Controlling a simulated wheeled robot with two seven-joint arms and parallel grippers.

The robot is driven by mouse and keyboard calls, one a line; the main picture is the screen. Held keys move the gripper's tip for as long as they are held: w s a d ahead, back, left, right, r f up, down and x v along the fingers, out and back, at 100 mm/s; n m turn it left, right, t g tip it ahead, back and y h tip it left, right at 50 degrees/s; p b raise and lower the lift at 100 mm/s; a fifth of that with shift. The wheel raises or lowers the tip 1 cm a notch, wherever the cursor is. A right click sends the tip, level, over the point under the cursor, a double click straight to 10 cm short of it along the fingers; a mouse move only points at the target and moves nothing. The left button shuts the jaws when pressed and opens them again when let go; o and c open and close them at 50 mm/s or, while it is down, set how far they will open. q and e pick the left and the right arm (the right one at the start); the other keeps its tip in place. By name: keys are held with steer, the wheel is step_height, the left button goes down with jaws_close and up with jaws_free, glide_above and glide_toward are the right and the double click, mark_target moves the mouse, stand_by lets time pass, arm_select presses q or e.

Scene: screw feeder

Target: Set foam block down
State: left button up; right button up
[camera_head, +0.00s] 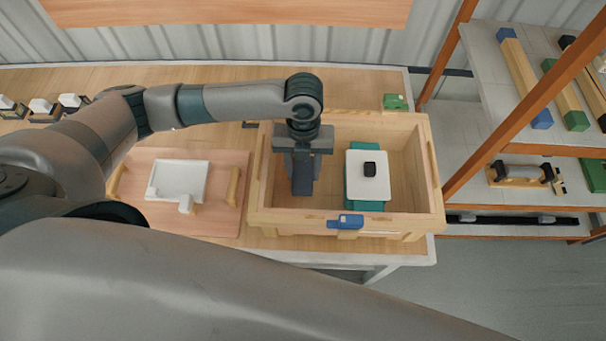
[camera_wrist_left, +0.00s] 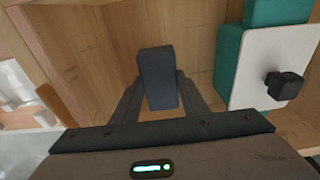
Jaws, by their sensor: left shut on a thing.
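A dark grey foam block (camera_wrist_left: 157,78) is between the two fingers of my left gripper (camera_wrist_left: 155,95) in the left wrist view. In the head view, my left gripper (camera_head: 302,178) points down into the left half of a wooden crate (camera_head: 345,217). It is shut on the block (camera_head: 302,182), which is hard to tell apart from the dark fingers there. The wrist view shows the wooden crate wall and floor around the block; I cannot tell whether the block touches the floor. My right gripper is not in view.
A teal item with a white plate (camera_head: 367,180) and a black knob (camera_head: 369,169) sits in the crate, right of my left gripper. A blue latch-like piece (camera_head: 346,221) is on the crate's front rim. A board with a white tray (camera_head: 180,180) lies to the left. Shelves stand at right.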

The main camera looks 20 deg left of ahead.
mark_target(303, 177)
arm_select(q)
step_height(303, 177, down, 3)
steer(key=shift+r+p, duration=0.2)
steer(key=shift+p, duration=0.15)
steer(key=shift+f, duration=0.55)
steer(key=shift+f, duration=0.1)
steer(key=o, duration=1.1)
steer(key=shift+f, duration=0.1)
steer(key=shift+c, duration=0.2)
